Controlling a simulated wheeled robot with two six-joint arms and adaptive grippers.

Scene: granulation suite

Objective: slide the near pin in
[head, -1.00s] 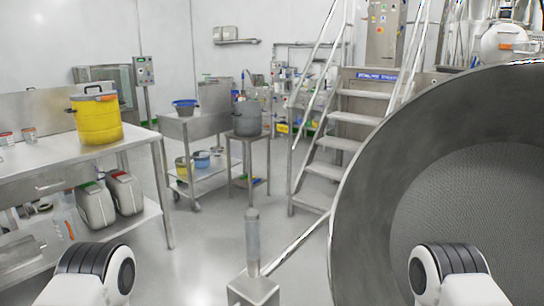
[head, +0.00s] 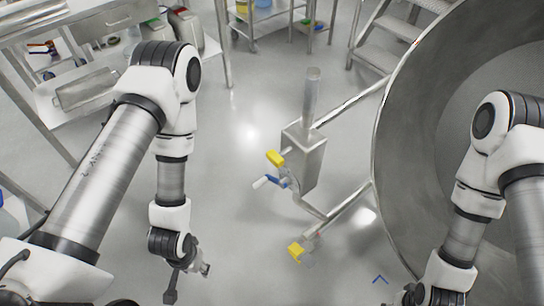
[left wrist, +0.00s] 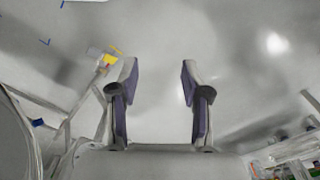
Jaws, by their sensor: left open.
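The near yellow-topped piece (head: 296,252), which looks like the near pin, sits at the end of the lower metal tube, with a small clear or pale part beside it. It also shows in the left wrist view (left wrist: 112,51), left of the fingers. A second yellow piece (head: 275,158) sits higher on the metal post box, beside a blue-and-white handle (head: 270,182). My left gripper (head: 188,284) is open and empty, apart from the near yellow piece and left of it. Its two fingers (left wrist: 158,85) stand apart in the left wrist view. My right gripper is below the picture edge.
The large metal bowl (head: 384,130) fills the right side, joined to the metal post box (head: 306,150) by tubes. A steel table (head: 85,85) stands at the upper left. The grey floor (head: 235,190) between my left arm and the post is clear.

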